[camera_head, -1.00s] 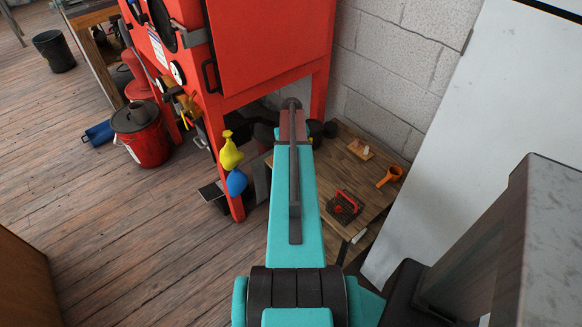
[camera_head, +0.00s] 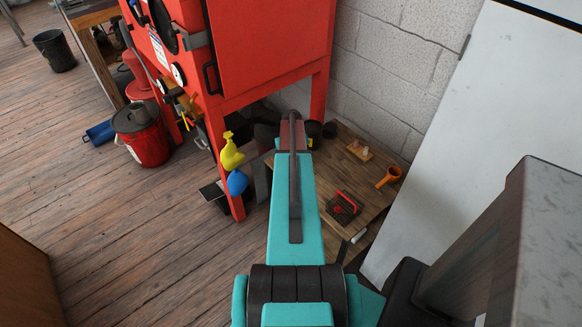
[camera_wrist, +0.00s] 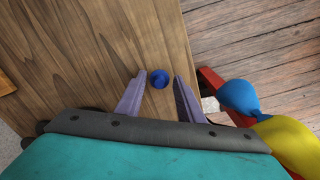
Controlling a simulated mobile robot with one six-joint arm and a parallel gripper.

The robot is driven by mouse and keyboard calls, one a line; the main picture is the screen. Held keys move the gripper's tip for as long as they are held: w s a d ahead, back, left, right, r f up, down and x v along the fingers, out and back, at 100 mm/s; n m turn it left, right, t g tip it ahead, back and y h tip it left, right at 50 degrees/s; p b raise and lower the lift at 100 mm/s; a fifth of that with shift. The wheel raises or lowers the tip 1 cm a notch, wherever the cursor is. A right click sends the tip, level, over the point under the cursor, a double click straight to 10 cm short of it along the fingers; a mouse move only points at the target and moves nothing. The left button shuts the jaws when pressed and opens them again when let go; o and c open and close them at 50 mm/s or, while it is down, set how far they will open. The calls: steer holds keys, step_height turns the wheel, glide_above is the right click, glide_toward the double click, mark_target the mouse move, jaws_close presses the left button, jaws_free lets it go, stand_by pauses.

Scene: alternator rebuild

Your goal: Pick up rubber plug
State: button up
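A small blue round piece, which looks like the rubber plug (camera_wrist: 159,79), sits on the wooden table top (camera_wrist: 110,40) in the wrist view, close to the table's edge. My gripper (camera_wrist: 160,75) is open, with its two grey-purple fingers on either side of the plug. A gap shows between the plug and each finger, and the gripper holds nothing. How high the fingertips are above the table I cannot tell. In the head view my own arm hides the plug and the fingers.
Yellow (camera_wrist: 288,140) and blue (camera_wrist: 240,98) rounded objects hang close to my gripper's right side. The red cabinet (camera_head: 270,45) rises beside the table.

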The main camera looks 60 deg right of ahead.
steer(key=shift+f, duration=0.4)
steer(key=c, duration=0.8)
